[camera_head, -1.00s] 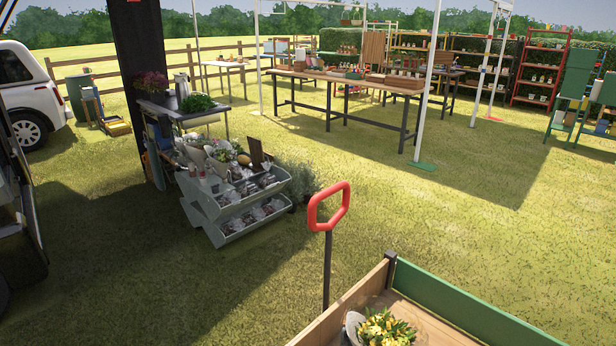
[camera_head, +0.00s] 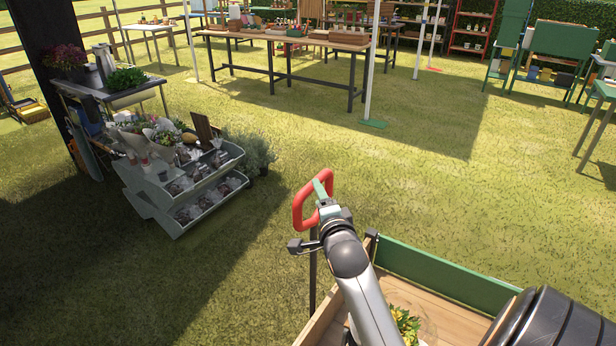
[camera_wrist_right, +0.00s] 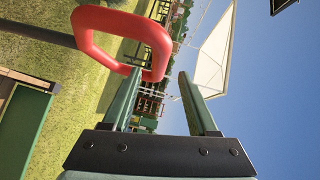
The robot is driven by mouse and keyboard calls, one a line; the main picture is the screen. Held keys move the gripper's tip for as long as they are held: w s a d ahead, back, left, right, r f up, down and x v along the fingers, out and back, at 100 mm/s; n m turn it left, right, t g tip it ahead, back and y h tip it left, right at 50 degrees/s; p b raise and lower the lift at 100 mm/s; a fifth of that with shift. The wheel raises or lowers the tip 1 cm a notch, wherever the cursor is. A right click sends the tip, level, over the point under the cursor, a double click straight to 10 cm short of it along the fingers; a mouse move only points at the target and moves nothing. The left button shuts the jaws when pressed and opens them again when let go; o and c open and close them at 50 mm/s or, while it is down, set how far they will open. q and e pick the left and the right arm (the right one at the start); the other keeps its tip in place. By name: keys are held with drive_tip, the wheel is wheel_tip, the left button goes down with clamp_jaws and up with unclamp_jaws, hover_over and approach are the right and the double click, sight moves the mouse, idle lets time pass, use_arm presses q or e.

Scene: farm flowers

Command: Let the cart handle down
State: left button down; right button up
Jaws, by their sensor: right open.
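The cart handle is a red loop (camera_head: 298,212) on a dark pole (camera_head: 313,275), standing upright at the near end of the cart (camera_head: 440,275), which has green and wooden walls. My right gripper (camera_head: 322,186) is at the loop, its green fingers reaching over it. In the right wrist view my right gripper (camera_wrist_right: 158,75) is open, and part of the red loop (camera_wrist_right: 130,25) lies between its fingertips. I cannot tell whether the fingers touch it. My right arm covers part of the cart. My left gripper is not in view.
Yellow flowers (camera_head: 405,325) are in the cart, partly hidden by my arm. A grey tiered stand (camera_head: 195,215) with bouquets stands on the left. Long tables (camera_head: 290,38) stand at the back. The grass between them is open.

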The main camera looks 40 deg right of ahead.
drive_tip(key=x, duration=0.9)
drive_tip(key=shift+w+p, duration=0.25)
drive_tip(key=shift+p, duration=0.2)
drive_tip(key=shift+d+f, duration=0.1)
clamp_jaws()
idle(0.8)
